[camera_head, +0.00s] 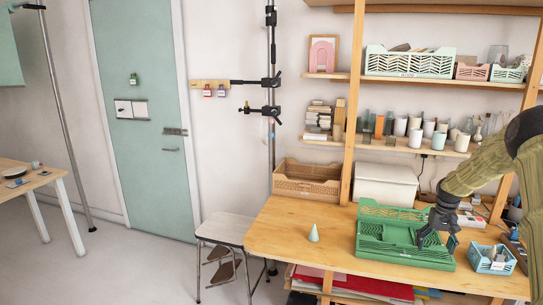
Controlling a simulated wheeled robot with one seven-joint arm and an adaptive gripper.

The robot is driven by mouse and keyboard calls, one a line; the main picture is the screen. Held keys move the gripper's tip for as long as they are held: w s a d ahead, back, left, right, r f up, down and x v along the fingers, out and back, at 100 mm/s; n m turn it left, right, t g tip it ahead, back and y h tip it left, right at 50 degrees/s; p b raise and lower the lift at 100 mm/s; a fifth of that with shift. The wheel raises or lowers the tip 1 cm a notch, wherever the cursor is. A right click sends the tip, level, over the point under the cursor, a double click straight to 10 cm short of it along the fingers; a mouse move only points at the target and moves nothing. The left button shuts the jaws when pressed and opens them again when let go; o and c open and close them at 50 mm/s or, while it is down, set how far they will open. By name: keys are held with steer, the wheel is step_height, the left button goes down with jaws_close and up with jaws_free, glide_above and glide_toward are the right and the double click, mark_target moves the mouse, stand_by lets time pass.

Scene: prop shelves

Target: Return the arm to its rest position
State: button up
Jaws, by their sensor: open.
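My arm, in a green sleeve, comes in from the right edge of the head view. My gripper (436,240) is dark and points down, over the right part of a green crate (372,250) on the wooden table. The gripper is open, and I see nothing held in it. I cannot tell whether its fingertips touch the crate or hang just above it. The arm hides part of the table and shelf on the right.
A small blue basket (491,260) sits to the right. Behind are a brown crate (306,183) and a white box (385,184). Shelves with cups rise above. The table's left end is mostly clear.

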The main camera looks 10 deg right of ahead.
steer(key=a+f+n, duration=0.2)
steer(key=a+f, duration=1.3)
steer(key=a, duration=0.2)
steer(key=s+a+f, duration=0.4)
steer(key=a+f, duration=0.1)
steer(key=a, duration=0.2)
steer(key=s+a+f, duration=0.4)
steer(key=s+a, duration=0.1)
steer(key=a, duration=0.3)
steer(key=s+a+f+n, duration=0.1)
steer(key=s+a+f, duration=0.1)
steer(key=s+a, duration=0.8)
steer(key=s+a+f+n, duration=0.2)
steer(key=s+a, duration=0.9)
steer(key=s, duration=1.1)
steer(key=shift+a, duration=0.2)
steer(key=shift+s+f, duration=0.1)
